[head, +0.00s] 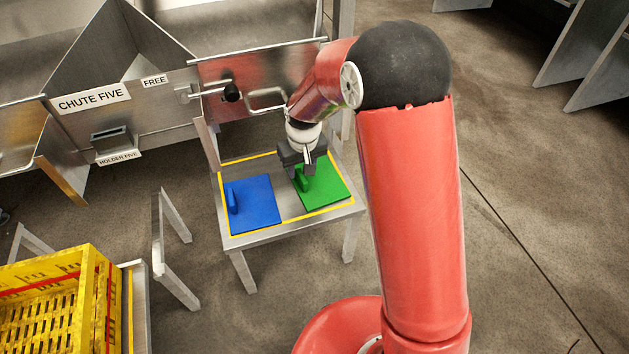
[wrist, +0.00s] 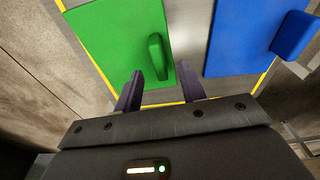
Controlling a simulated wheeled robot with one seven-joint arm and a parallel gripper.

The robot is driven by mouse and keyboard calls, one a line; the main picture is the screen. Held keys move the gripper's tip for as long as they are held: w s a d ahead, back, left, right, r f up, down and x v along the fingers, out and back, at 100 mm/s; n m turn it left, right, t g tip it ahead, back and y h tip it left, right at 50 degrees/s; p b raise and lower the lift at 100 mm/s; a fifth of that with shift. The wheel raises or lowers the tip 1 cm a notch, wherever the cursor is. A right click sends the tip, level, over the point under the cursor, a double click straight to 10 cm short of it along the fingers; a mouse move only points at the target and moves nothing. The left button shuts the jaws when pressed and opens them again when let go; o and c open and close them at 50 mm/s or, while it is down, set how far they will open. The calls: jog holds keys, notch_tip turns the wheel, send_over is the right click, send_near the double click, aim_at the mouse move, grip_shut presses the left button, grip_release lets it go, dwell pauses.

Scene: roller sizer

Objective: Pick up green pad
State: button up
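The green pad (head: 327,187) lies flat on the right half of a small metal table, with a raised green handle on it. In the wrist view the pad (wrist: 110,45) is at upper left, and its upright handle (wrist: 157,57) stands near its right edge. My gripper (head: 306,172) is over the pad, close to the handle, which it partly covers in the head view. In the wrist view my gripper's two fingers (wrist: 161,88) are spread apart with nothing between their tips; the handle shows just beyond them.
A blue pad (head: 256,205) with a handle lies left of the green one, inside the same yellow outline on the table (head: 255,236). A metal panel with a bent bar (head: 266,100) rises behind the table. A yellow crate (head: 50,305) stands at lower left.

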aim_at(302, 175)
jog(key=f, duration=0.4)
jog(key=shift+w+f, duration=0.25)
grip_shut()
